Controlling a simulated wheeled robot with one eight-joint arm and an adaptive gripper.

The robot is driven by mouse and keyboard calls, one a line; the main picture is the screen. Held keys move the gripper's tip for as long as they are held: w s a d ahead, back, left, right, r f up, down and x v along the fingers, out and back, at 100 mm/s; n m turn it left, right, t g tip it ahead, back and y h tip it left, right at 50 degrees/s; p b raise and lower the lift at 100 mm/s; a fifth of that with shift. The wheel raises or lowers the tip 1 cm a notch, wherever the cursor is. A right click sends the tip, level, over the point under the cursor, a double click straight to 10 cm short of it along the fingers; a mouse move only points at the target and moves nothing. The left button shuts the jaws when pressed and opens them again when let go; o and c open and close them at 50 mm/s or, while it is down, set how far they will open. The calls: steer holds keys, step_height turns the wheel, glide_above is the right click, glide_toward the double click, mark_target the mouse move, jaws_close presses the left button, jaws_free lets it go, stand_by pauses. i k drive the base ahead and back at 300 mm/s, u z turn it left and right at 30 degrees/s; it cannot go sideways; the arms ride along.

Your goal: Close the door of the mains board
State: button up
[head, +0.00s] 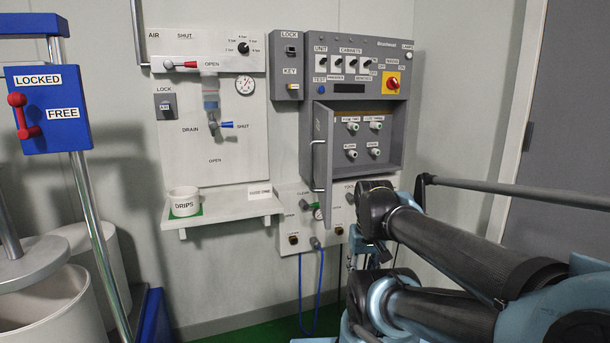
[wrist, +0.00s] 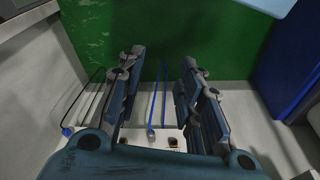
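The mains board (head: 342,97) is a grey box on the back wall, with switches, a red-and-yellow rotary knob and a lower compartment. Its door (head: 321,150) stands open, swung outward from the compartment's left side, with a pale vertical handle (head: 314,166). Several pale knobs show inside the open compartment. My gripper (wrist: 162,58) is open and empty in the wrist view, with its fingers wide apart. In the head view my gripper (head: 362,255) is partly hidden by my arm, below and to the right of the door, apart from it. The door cannot be made out in the wrist view.
A lower panel (head: 291,262) with a blue hose (head: 321,292) is under the board. Left of the board are a lock box (head: 287,55), an air panel (head: 211,150) and a shelf (head: 218,209) with a drips cup (head: 184,203). A grey rail (head: 500,188) runs at right.

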mark_target(322, 149)
steer(key=z, duration=1.7)
steer(key=k, duration=1.25)
steer(key=u, duration=1.3)
steer(key=i, duration=0.5)
